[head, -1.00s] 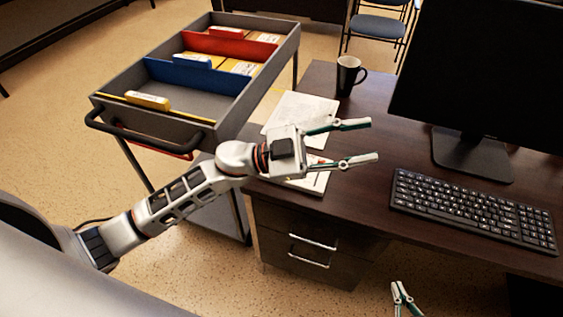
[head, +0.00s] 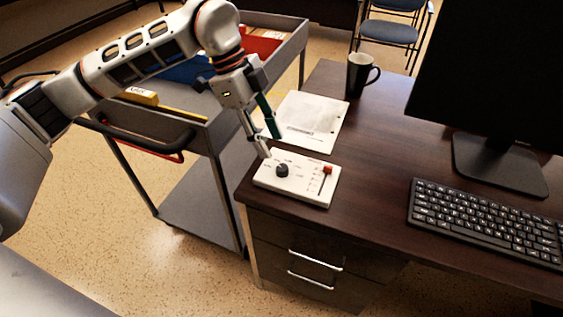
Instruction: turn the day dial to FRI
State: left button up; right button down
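A white control box (head: 302,192) lies near the front left corner of the dark desk. Its round black day dial (head: 282,170) is on the left part of the top, with small labels around it that are too small to read. A red-orange knob (head: 328,170) in a slot is on the right part. My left gripper (head: 270,147) points down just behind and left of the dial, above the box's back edge. Its two fingers are apart with nothing seen between them. It does not appear to touch the dial. My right gripper is outside the view.
Papers (head: 312,118) lie behind the box, with a black mug (head: 360,75) beyond. A keyboard (head: 490,222) and monitor (head: 500,70) stand to the right. A grey file cart (head: 190,140) stands left of the desk, under my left arm. Desk between box and keyboard is clear.

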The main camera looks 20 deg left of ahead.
aim_at(282, 167)
pick_arm(q)
jog(key=b+x, duration=0.1)
jog(key=x, duration=0.6)
jog(key=shift+f+b, duration=0.4)
grip_shut()
